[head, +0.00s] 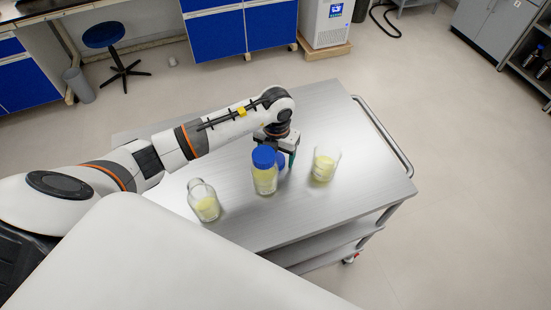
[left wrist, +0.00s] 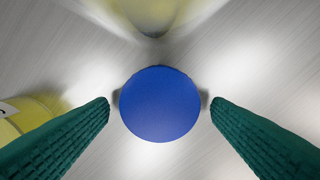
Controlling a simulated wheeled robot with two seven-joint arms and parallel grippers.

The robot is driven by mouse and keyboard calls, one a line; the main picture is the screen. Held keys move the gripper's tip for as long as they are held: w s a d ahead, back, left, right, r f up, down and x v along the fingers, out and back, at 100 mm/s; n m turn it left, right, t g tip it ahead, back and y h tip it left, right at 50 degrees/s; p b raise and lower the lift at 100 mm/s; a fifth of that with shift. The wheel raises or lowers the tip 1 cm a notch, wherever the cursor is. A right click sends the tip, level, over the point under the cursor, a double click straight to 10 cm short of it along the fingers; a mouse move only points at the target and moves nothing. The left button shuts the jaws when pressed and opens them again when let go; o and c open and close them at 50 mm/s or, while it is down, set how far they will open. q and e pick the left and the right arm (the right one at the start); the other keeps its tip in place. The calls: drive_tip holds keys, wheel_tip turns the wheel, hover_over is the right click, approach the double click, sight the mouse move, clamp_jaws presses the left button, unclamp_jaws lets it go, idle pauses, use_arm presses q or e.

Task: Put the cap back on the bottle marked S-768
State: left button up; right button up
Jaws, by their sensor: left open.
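A loose blue cap (head: 281,160) is on the metal cart top, partly hidden behind a blue-capped bottle (head: 265,180) of yellow contents. An uncapped clear bottle (head: 205,205) with yellow contents stands upright to the left. No S-768 marking is readable. My left gripper (head: 282,153) points down over the loose cap, partly hidden by the capped bottle. In the left wrist view the cap (left wrist: 160,103) sits between the open green fingers (left wrist: 160,103), with a gap on each side. My right gripper is not in view.
A stool and blue cabinets stand far behind.

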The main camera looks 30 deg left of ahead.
sight(277, 157)
use_arm(q)
drive_tip(key=shift+c, duration=0.2)
drive_tip(key=c, duration=1)
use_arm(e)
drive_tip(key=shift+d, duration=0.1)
use_arm(q)
wheel_tip(277, 157, up, 10)
drive_tip(key=b, duration=0.2)
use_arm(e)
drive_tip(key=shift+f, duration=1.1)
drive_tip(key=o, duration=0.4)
use_arm(q)
drive_tip(key=shift+r, duration=0.15)
